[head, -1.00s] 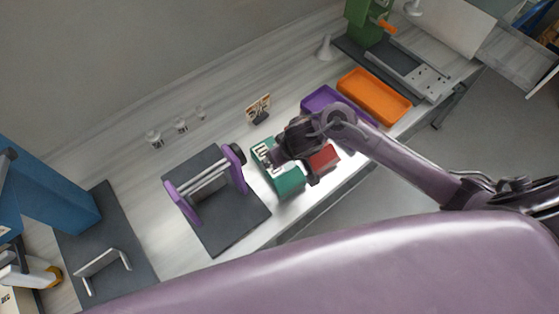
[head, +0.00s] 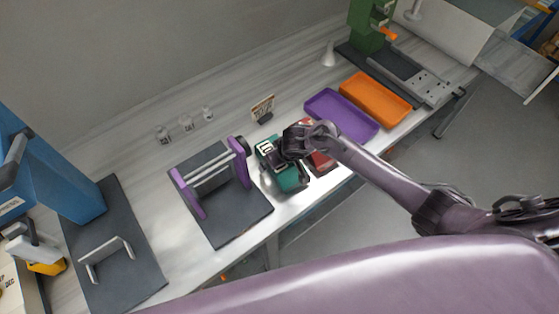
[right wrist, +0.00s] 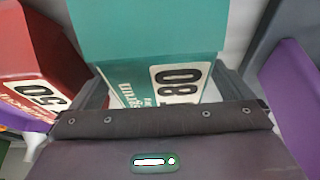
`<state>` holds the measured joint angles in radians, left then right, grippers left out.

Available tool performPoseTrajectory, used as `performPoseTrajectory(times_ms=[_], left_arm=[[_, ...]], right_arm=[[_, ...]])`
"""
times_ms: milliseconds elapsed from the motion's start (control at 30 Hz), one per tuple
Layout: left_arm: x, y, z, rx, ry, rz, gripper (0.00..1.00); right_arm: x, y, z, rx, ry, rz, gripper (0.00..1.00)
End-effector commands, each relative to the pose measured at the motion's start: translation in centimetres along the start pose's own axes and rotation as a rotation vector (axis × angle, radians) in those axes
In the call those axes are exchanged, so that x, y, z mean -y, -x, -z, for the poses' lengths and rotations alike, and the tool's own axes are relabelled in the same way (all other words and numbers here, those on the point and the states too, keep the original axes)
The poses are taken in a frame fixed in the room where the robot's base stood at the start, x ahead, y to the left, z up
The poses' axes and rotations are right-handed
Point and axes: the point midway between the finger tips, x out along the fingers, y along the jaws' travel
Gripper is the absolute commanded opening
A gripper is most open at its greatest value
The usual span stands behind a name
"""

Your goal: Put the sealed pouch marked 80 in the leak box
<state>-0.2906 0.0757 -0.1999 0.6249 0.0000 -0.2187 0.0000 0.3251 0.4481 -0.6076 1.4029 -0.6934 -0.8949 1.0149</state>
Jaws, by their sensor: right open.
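A teal pouch (head: 288,180) with a white label lies near the bench's front edge. In the right wrist view the teal pouch (right wrist: 150,35) shows the number 80 on its label. My right gripper (right wrist: 160,82) is open, with one finger on each side of the pouch's labelled end; I cannot tell whether they touch it. In the head view my right gripper (head: 294,150) hides part of the pouch. My left gripper is out of view. No container is readably marked as the leak box.
A red pouch (head: 319,161), marked 50 in the right wrist view (right wrist: 30,45), lies just beside. A purple tray (head: 345,118) and an orange tray (head: 375,100) sit to the right. A purple-sided roller stand (head: 240,178) is on the left. A small sign (head: 262,108) stands behind.

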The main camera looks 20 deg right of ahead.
Motion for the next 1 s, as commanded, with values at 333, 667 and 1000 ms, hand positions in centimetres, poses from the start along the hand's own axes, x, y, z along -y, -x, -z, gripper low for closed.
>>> performPoseTrajectory(times_ms=[333,667,1000], left_arm=[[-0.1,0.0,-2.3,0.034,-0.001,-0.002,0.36],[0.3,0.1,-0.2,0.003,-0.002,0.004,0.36],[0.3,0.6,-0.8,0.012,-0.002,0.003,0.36]], right_arm=[[0.0,0.0,0.0,0.000,0.000,0.000,0.70],[0.0,0.2,0.1,-0.002,-0.001,0.000,0.65],[0.1,3.7,1.7,-0.005,-0.001,0.003,0.65]])
